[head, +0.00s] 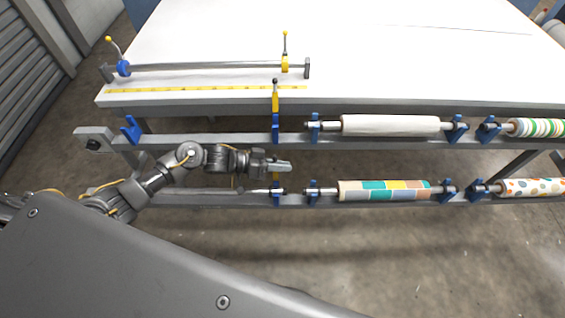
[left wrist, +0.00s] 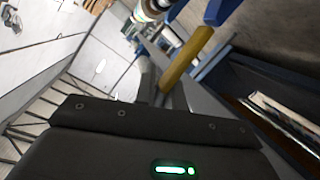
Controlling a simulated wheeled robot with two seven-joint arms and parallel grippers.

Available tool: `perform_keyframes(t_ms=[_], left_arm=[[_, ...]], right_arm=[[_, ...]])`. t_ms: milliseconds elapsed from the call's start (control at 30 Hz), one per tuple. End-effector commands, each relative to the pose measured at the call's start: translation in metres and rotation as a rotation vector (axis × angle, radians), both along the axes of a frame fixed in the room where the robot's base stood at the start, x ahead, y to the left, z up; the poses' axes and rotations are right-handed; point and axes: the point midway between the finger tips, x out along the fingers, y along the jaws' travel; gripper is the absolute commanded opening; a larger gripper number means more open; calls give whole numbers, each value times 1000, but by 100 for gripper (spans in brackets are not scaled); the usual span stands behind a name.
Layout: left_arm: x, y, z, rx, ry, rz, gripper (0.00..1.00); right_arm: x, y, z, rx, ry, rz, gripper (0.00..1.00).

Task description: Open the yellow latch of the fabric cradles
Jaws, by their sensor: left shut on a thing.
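The lower fabric cradle (head: 277,196) is a blue bracket on the lower rail. A small piece of its yellow latch (head: 276,176) shows just under my left gripper (head: 283,166), which hides the rest. In the left wrist view, the yellow latch (left wrist: 188,58) runs slantwise into my left gripper, which is shut on it. The upper cradle (head: 276,122) has another yellow latch (head: 275,97) with a dark knob, standing upright at the table edge. My right gripper is not in view.
A white-topped table (head: 400,50) carries a metal bar (head: 205,67) with blue and yellow levers. Rolls lie to the right of the gripper: a white roll (head: 390,125) and a patchwork roll (head: 385,190). Bare floor (head: 450,260) lies in front of the rails.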

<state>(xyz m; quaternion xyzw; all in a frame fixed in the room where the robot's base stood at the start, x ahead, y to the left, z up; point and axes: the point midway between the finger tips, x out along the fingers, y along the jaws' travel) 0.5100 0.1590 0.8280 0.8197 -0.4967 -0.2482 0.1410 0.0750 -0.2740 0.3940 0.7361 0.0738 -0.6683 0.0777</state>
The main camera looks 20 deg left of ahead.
Motion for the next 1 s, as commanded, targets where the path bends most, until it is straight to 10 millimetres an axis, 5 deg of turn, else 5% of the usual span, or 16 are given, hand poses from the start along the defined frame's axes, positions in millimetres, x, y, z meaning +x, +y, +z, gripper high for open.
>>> perform_keyframes(t_ms=[433,467,600,1000], left_arm=[[-6,-4,-3,-2,15,-14,0],[-6,-4,-3,-2,15,-14,16],[-4,-3,-2,-2,12,-12,33],[-7,8,0,1,8,-6,33]], right_arm=[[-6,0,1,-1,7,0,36],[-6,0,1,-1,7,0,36],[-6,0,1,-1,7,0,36],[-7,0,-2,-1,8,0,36]])
